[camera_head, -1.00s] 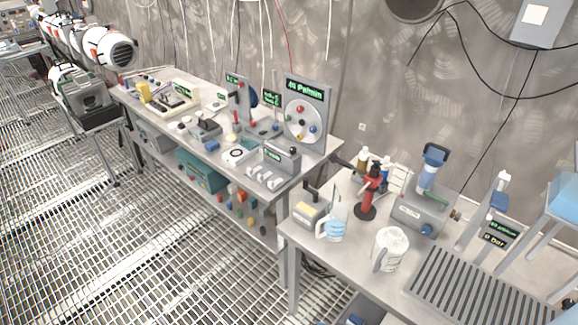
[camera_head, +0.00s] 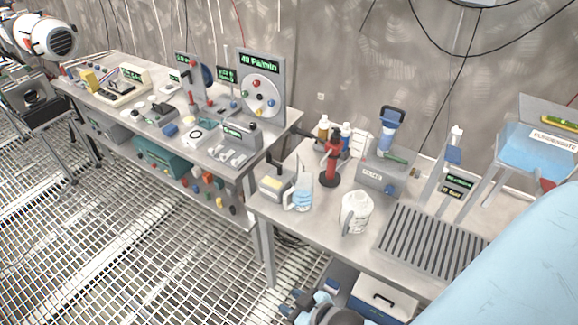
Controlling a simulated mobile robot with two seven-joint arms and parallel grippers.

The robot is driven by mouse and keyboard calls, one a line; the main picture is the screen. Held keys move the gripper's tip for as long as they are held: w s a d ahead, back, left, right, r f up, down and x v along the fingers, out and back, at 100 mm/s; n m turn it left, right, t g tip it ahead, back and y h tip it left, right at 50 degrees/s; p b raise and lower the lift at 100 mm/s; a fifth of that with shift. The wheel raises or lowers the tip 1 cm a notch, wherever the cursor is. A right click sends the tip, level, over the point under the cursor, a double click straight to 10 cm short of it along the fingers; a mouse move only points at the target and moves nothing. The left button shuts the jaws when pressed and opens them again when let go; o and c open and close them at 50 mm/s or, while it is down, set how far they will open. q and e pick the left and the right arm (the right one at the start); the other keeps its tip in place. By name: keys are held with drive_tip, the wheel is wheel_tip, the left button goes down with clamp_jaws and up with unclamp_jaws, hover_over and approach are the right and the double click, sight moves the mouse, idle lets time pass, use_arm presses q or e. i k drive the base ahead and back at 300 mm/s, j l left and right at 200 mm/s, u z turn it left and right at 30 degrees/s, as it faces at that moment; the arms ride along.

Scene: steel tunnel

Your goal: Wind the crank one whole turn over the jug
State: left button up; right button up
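A red stand (camera_head: 330,162) with a black round base and dark parts at its top stands on the right bench. A dark arm reaches left from it; I cannot tell for certain that this is the crank. A clear jug (camera_head: 299,196) with blue contents stands at the bench's front left. A white jug (camera_head: 356,213) with a grey handle stands to its right. My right gripper (camera_head: 291,301) shows at the bottom edge, below and in front of the bench, apart from both jugs. Its fingers are small and partly cut off. My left gripper is not in view.
A small box with a yellow panel (camera_head: 272,184) stands left of the clear jug. A grey box (camera_head: 380,180) with a blue-topped device is behind the white jug. A slatted grey rack (camera_head: 425,240) fills the front right. A blue-and-white case (camera_head: 380,300) sits under the bench.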

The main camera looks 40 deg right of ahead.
sight(269, 160)
drive_tip(key=z, duration=0.3)
drive_tip(key=i+j+z, duration=0.5)
drive_tip(key=j+z, duration=0.25)
